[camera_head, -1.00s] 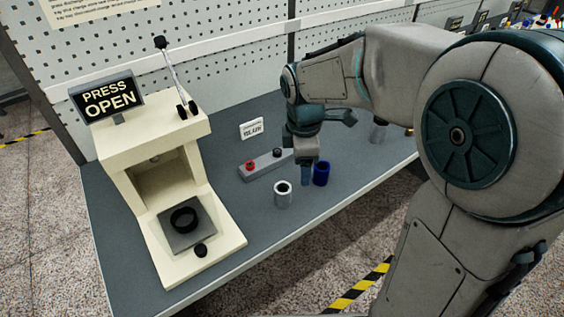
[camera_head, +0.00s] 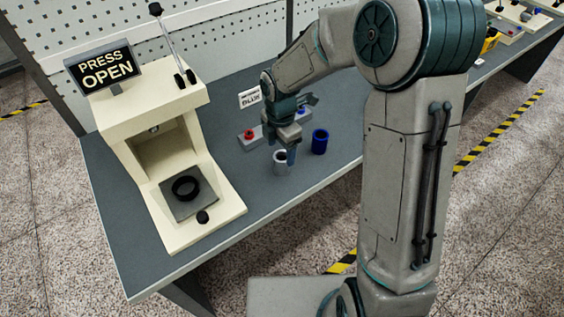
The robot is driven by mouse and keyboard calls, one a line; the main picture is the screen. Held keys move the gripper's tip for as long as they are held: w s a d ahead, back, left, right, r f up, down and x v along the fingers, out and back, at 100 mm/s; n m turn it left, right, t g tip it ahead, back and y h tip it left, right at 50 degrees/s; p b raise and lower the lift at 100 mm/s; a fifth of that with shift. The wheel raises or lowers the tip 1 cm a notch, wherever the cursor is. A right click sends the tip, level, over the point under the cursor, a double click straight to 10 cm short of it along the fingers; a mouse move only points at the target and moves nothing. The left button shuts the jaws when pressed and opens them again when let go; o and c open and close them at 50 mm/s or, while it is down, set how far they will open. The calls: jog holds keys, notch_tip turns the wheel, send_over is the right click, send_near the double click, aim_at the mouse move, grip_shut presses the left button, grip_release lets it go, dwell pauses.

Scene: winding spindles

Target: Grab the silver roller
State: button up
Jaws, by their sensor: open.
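The silver roller (camera_head: 279,167) is a short upright hollow cylinder on the grey bench, right of the cream press. My gripper (camera_head: 288,154) is open and points down right at the roller's top. One finger overlaps the roller's upper right side in the picture. I cannot tell whether it touches the roller or stands around its rim. The other finger is hidden.
A blue roller (camera_head: 320,142) stands close by on the right. Behind are a grey button box (camera_head: 248,141) with a red button and a small white sign (camera_head: 250,97). The cream press (camera_head: 205,209) stands left. The bench front (camera_head: 262,209) is clear.

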aim_at(282, 160)
jog(key=shift+d+f+p, duration=0.1)
jog(key=shift+f+p, duration=0.4)
jog(key=shift+f, duration=2.1)
jog(key=c, duration=1.1)
